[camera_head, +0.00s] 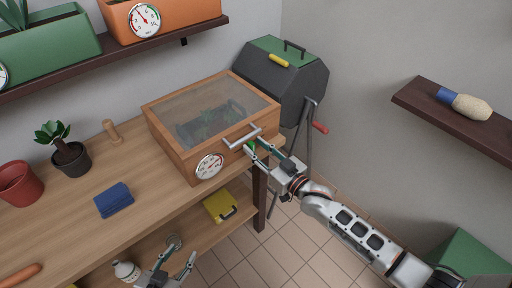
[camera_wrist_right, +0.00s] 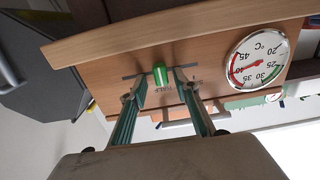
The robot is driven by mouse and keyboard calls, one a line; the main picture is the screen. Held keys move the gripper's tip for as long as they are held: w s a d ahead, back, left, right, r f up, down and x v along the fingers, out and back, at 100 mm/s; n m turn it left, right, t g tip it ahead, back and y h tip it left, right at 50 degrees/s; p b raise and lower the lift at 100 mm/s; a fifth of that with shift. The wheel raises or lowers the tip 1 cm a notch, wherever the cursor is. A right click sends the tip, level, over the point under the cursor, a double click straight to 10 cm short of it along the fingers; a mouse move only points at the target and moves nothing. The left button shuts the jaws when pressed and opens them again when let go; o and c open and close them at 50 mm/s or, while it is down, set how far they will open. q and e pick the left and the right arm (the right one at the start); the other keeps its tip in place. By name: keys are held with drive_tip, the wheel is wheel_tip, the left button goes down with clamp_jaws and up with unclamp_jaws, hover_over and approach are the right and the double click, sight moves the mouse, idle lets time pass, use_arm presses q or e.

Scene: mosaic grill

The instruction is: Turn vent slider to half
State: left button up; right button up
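The wooden box (camera_head: 178,150) with a clear lid stands on the workbench. Its vent slider, a green knob with white stripes (camera_wrist_right: 160,73), sits in a dark slot on the box front in the right wrist view. Small print beside the knob is too blurred to read fully. My right gripper (camera_wrist_right: 158,82) is open, with one finger on each side of the knob; contact is not clear. In the head view, my right gripper (camera_head: 257,148) is at the box front's right part and mostly covers the knob. My left gripper (camera_head: 178,257) is open and empty, low before the bench.
A round dial (camera_head: 209,166) and a metal bar handle (camera_head: 243,137) are on the box front, close to my right gripper. A dark grill (camera_head: 283,80) stands behind. A blue cloth (camera_head: 114,200) and potted plant (camera_head: 70,157) are on the bench. A yellow object (camera_head: 220,206) lies on the lower shelf.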

drive_tip(key=v, duration=1.1)
drive_tip(key=shift+s+d, duration=0.2)
drive_tip(key=shift+s, duration=0.1)
drive_tip(key=s+d+f+m+g+h, duration=0.1)
drive_tip(key=s+d+f+h, duration=0.3)
drive_tip(key=s+f, duration=0.4)
drive_tip(key=s+d+f+m+g+h, duration=0.1)
drive_tip(key=s+d+f+g+h, duration=0.1)
drive_tip(key=s+f, duration=0.6)
drive_tip(key=s+d+h, duration=0.1)
drive_tip(key=d, duration=0.1)
drive_tip(key=shift+s+d+m+g+h, duration=0.2)
drive_tip(key=shift+d+m+g+h, duration=0.2)
